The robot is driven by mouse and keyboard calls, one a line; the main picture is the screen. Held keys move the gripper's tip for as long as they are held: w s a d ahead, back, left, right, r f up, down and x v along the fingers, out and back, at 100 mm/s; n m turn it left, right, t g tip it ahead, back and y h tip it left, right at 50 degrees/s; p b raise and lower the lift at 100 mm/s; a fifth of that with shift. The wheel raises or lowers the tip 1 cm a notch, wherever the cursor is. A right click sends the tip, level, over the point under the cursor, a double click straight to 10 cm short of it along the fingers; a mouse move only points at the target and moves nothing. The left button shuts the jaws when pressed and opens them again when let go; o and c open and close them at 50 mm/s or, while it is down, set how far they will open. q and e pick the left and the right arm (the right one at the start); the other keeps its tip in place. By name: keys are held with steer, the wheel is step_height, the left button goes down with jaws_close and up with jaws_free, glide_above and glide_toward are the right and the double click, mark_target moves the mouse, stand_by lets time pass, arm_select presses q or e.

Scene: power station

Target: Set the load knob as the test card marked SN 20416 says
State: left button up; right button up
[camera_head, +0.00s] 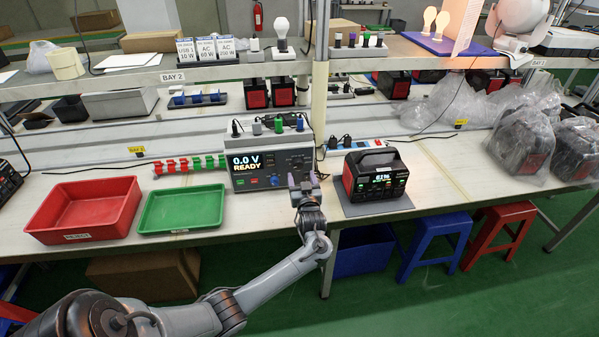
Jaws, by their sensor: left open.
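The tester (272,166) is a grey box at the middle of the bench, and its display reads 0.0 V READY. A blue knob (275,181) shows on its front; I cannot read its label or setting. My left gripper (303,181) is open and empty, in front of the tester's right end and right of the blue knob. It hides part of that end. White cards (207,50) on the shelf read USB 1 10 W, AC 60 W and AC 200 W. No SN 20416 marking is readable. My right gripper is not in view.
A black and red power station (376,178), display lit, stands on a grey mat right of the gripper. A red tray (84,209) and green tray (182,208) lie at left. Bagged units (522,140) stand at right. The shelf edge (130,79) runs above the bench.

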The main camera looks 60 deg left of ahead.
mark_target(299, 166)
arm_select(q)
steer(key=shift+b+x, duration=0.6)
steer(key=shift+x, duration=2.1)
steer(key=c, duration=1.1)
